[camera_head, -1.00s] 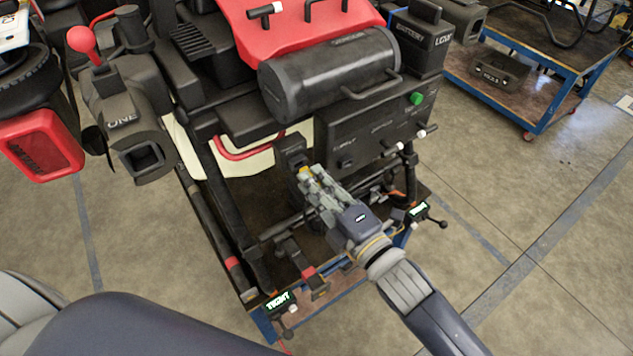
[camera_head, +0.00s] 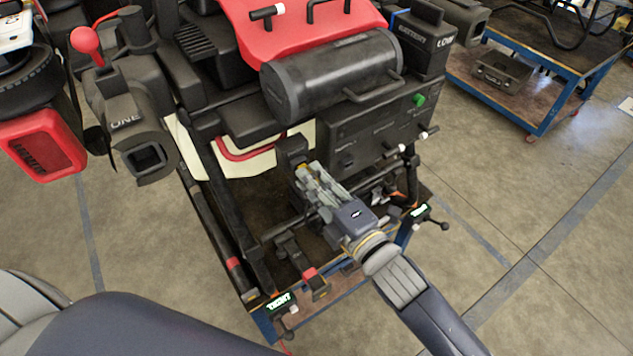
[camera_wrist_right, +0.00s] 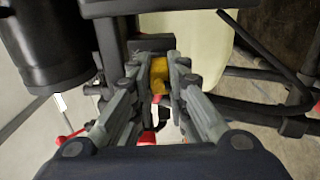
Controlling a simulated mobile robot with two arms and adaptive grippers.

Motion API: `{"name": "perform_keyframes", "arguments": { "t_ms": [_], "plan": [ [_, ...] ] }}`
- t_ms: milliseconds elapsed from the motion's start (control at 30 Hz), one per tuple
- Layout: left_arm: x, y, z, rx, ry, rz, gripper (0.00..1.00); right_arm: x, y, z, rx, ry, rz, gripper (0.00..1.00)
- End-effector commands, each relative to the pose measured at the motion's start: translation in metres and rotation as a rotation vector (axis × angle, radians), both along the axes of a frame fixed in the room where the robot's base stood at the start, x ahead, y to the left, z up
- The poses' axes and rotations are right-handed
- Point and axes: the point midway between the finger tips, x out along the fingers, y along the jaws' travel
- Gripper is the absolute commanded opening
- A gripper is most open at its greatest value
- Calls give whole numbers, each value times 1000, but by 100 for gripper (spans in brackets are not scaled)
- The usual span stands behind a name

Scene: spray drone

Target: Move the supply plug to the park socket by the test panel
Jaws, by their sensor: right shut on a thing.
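My right gripper (camera_head: 308,176) is shut on a yellow piece, which I take to be the supply plug (camera_wrist_right: 158,74). Its fingers hide most of the plug in the head view. The plug is at a black upright block (camera_head: 291,148), possibly the park socket, just left of the black test panel (camera_head: 368,138). I cannot tell whether the plug is seated in it or only close to it. In the wrist view the yellow piece sits between both fingertips, with a dark block right behind it. My left gripper is not in view.
A black cylinder (camera_head: 330,75) overhangs the panel, which has a green knob (camera_head: 419,100) and white-tipped levers. Dark bars and red-marked clamps (camera_head: 314,279) lie close below the gripper. A blue-edged cart (camera_head: 535,120) stands right. The floor on the right is open.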

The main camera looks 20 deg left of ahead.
Motion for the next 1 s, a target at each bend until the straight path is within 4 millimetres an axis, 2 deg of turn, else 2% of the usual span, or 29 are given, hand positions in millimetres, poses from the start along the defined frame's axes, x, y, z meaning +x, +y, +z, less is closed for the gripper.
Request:
{"name": "perform_keyframes", "arguments": {
  "t_ms": [467,500,600,1000],
  "plan": [
    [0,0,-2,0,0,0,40,7,10,0,-1,-1,1,0],
    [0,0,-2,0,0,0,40,7,10,0,-1,-1,1,17],
    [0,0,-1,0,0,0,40,7,10,0,0,0,1,38],
    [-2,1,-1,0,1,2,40,5,6,-1,-2,1,0,38]
  ]
}}
